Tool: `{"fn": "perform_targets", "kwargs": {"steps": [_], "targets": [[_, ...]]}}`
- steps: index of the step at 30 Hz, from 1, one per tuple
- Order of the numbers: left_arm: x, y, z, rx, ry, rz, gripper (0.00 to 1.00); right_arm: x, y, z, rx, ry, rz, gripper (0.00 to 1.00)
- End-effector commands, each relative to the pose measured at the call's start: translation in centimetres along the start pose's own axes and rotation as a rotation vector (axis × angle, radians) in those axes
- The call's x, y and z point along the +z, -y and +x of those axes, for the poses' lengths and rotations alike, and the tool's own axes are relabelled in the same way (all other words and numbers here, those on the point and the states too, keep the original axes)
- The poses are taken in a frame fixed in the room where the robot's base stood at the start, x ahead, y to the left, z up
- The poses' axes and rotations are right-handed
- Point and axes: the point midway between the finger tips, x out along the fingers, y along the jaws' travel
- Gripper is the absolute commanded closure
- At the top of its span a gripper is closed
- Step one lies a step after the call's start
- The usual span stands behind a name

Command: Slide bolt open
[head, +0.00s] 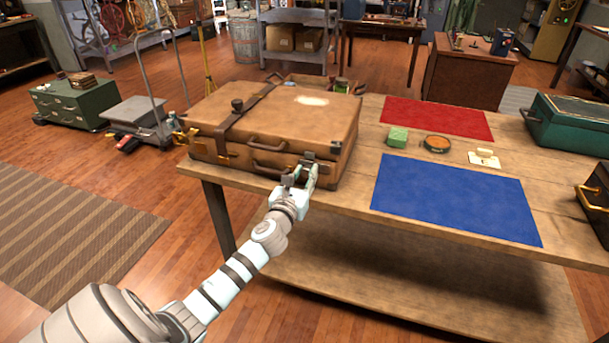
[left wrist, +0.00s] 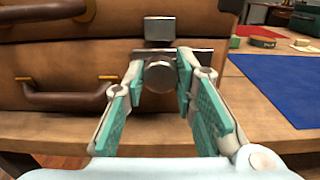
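A brown leather suitcase (head: 285,122) lies closed on the wooden table. On its front face, near the right corner, is a metal bolt fitting. The left wrist view shows its round grey knob (left wrist: 160,76) on a dark plate, with a square metal piece (left wrist: 160,29) above it. My left gripper (head: 304,174) is at this fitting. In the left wrist view its two teal-padded fingers (left wrist: 160,85) stand close on both sides of the knob and appear closed on it. The fingertips partly hide the plate. My right gripper is not in view.
A brown handle (left wrist: 65,100) is left of the bolt. On the table to the right lie a blue mat (head: 455,198), a red mat (head: 437,117), a green block (head: 397,136), a round tin (head: 436,144) and a teal case (head: 570,125).

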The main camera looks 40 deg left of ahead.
Motion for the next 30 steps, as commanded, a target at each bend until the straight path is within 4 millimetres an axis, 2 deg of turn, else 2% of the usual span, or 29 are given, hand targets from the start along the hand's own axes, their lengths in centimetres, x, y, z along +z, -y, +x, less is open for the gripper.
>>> {"fn": "perform_targets", "kwargs": {"steps": [1,2,8,16,25,26,29,30], "targets": [[0.0,0.0,0.0,-0.001,0.000,0.000,0.96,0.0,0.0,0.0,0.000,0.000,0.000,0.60],[0.0,0.0,0.0,-0.001,0.000,0.000,1.00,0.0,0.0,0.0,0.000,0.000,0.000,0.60],[0.0,0.1,0.0,-0.001,0.000,-0.001,1.00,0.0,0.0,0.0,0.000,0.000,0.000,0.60],[0.1,3.3,0.0,0.000,-0.002,-0.004,1.00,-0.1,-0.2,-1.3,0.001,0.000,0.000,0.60],[-0.1,3.9,0.0,-0.005,0.000,-0.002,1.00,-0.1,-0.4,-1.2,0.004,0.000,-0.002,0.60],[-0.1,3.9,0.0,-0.005,0.000,-0.002,0.72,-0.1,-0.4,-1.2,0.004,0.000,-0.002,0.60],[-0.1,3.8,0.0,-0.004,0.000,-0.002,0.56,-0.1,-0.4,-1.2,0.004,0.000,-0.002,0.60],[-0.1,3.7,0.0,-0.003,0.000,-0.002,0.54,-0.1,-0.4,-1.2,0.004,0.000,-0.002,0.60]]}}
